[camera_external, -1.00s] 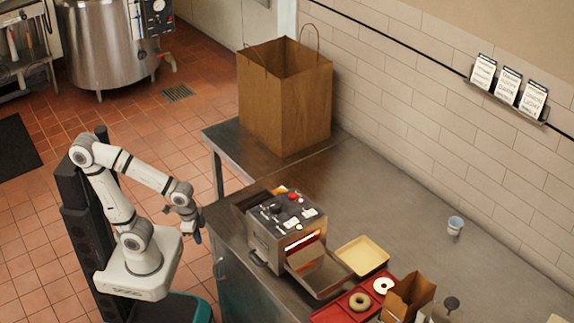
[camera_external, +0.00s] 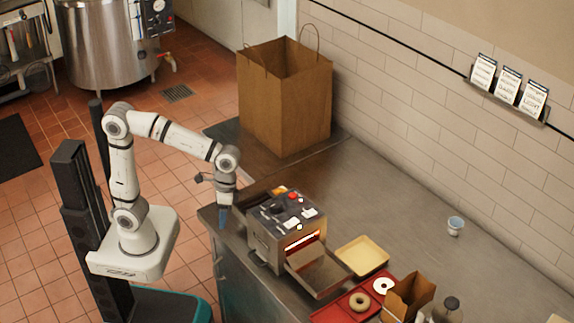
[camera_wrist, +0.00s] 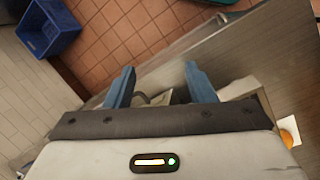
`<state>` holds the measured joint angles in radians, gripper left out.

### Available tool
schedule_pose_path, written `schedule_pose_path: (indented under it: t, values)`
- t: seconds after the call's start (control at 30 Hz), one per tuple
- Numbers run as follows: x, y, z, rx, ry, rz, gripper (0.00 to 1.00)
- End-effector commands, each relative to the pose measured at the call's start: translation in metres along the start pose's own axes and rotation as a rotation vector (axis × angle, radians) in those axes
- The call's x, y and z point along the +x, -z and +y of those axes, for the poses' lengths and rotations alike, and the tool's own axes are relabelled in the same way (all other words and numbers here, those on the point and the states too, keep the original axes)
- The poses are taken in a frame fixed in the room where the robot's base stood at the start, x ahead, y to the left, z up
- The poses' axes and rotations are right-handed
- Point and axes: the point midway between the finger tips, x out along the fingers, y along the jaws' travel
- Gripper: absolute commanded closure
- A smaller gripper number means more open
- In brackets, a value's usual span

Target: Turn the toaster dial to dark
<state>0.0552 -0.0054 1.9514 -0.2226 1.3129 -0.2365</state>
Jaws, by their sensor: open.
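The toaster (camera_external: 262,243) is a boxy metal machine on the steel counter, with a glowing slot and a chute at its front. Its top panel carries dark knobs, white labels and a red button (camera_external: 293,196). I cannot tell which knob is the dial or where it points. My gripper (camera_external: 223,222) hangs pointing down just left of the toaster, near the counter's left edge, apart from the panel. In the wrist view my gripper (camera_wrist: 160,72) has its two blue fingers spread with nothing clearly held; the dial cannot be made out there.
A large paper bag (camera_external: 285,105) stands behind the toaster. A yellow tray (camera_external: 362,256), a red tray (camera_external: 336,312) with bagels and a small paper bag (camera_external: 408,296) lie in front and right. A blue cup (camera_external: 455,226) stands farther right. The counter (camera_external: 400,200) between is mostly clear.

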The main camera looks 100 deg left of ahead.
Motion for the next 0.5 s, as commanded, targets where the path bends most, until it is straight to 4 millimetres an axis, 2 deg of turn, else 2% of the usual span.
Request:
schedule_pose_path:
  t: [0.03, 0.1, 0.2, 0.33, 0.5]
  values:
    - [-0.036, 0.012, 0.015, -0.035, -0.002, -0.013, 0.46]
    - [-0.063, 0.03, 0.026, -0.096, 0.002, -0.012, 0.42]
    - [-0.097, 0.061, 0.036, -0.194, 0.02, 0.023, 0.42]
    - [-0.132, 0.098, 0.04, -0.318, 0.044, 0.1, 0.42]
    - [-0.157, 0.132, 0.038, -0.426, 0.062, 0.187, 0.42]
